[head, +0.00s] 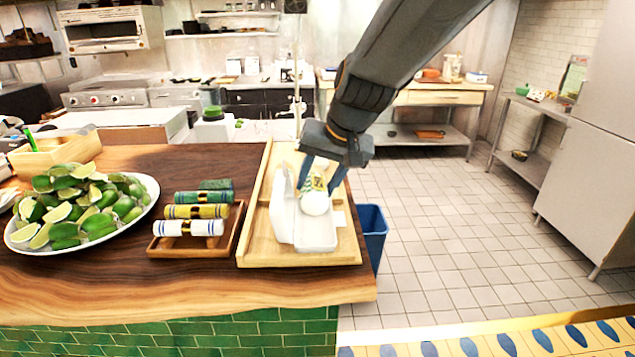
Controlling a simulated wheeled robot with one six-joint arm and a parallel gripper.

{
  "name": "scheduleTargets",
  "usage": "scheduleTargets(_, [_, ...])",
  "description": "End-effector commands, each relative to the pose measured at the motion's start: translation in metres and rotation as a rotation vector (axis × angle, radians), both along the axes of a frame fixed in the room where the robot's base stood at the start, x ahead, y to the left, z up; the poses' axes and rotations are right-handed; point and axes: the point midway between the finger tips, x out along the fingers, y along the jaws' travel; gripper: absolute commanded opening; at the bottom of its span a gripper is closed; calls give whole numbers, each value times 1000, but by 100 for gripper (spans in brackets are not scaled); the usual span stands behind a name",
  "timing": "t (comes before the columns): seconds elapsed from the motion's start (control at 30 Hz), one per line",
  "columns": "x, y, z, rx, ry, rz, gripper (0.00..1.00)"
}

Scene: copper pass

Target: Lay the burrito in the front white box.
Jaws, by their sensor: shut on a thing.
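My gripper (322,180) points down over the wooden board and is shut on the burrito. The burrito (315,203) has a pale round end towards me and a yellow-green patterned wrap between the fingers. The front white box (316,241) lies open on the board, its raised lid at the left. The burrito is over the box's right part, low down; I cannot tell whether it touches the box floor. The fingers and burrito hide the back of the box.
The box is on a rimmed wooden board (262,256) near the counter's right end. To its left are a wooden tray (166,250) with rolled napkins and a plate (35,246) of limes. A blue bin (373,230) stands beyond the counter edge.

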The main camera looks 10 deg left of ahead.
Motion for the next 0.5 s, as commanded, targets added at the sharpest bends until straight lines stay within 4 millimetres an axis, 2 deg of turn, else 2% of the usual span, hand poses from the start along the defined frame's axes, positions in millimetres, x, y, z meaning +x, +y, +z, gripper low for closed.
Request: scheduleTargets(0.5, [1,0,-44,0,0,-1,11])
